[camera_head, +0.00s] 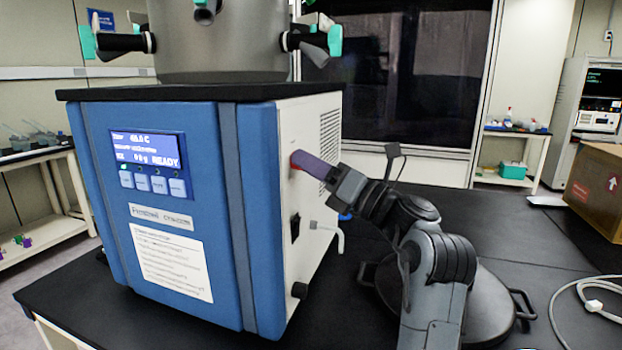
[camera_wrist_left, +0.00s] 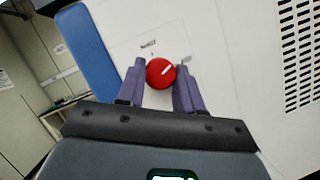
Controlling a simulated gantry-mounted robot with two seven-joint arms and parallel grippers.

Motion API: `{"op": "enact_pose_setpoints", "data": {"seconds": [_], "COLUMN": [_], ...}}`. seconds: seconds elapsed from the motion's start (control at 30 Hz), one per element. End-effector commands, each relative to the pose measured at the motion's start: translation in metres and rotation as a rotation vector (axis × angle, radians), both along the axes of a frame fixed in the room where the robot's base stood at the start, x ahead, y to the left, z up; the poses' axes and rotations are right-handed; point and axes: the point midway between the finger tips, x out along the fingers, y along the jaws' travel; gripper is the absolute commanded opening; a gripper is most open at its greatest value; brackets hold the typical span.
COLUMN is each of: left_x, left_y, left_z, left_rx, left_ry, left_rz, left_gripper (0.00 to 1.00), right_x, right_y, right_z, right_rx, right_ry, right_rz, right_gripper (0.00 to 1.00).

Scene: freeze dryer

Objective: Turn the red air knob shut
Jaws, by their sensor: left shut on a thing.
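The red air knob (camera_head: 295,158) is on the white right side panel of the freeze dryer (camera_head: 190,200). In the left wrist view the round red knob (camera_wrist_left: 158,74) shows a white pointer line tilted up to the right, between two small labels on the panel. My left gripper (camera_head: 303,161) reaches the panel from the right, and its purple fingers hide most of the knob in the head view. In the left wrist view the left gripper (camera_wrist_left: 160,71) has one finger on each side of the knob and is shut on it. My right gripper is not in view.
A dark round lid with handles (camera_head: 480,310) lies on the black bench under my arm. A cardboard box (camera_head: 597,205) and a white cable (camera_head: 590,300) are at the right.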

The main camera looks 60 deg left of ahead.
Motion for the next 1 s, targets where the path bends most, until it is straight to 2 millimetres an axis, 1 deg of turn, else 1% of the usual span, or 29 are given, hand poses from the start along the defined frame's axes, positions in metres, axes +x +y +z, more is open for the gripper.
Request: {"op": "enact_pose_setpoints", "data": {"seconds": [0.03,0.4,0.7,1.0], "left_x": [0.0,0.002,0.003,0.004], "left_y": [0.0,0.002,0.004,0.005], "left_z": [-0.005,-0.004,-0.003,-0.001], "left_rx": [0.03,0.266,0.456,0.626], "left_ry": [-0.034,-0.296,-0.508,-0.696], "left_rz": [0.0,0.0,0.0,0.0], "left_gripper": [0.05,0.05,0.05,0.05], "right_x": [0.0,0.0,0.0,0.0], "right_y": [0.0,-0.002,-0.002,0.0], "right_z": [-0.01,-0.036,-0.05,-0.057], "right_rx": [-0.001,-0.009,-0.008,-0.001], "right_ry": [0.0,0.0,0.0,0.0], "right_rz": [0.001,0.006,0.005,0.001], "right_gripper": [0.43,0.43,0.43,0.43]}}
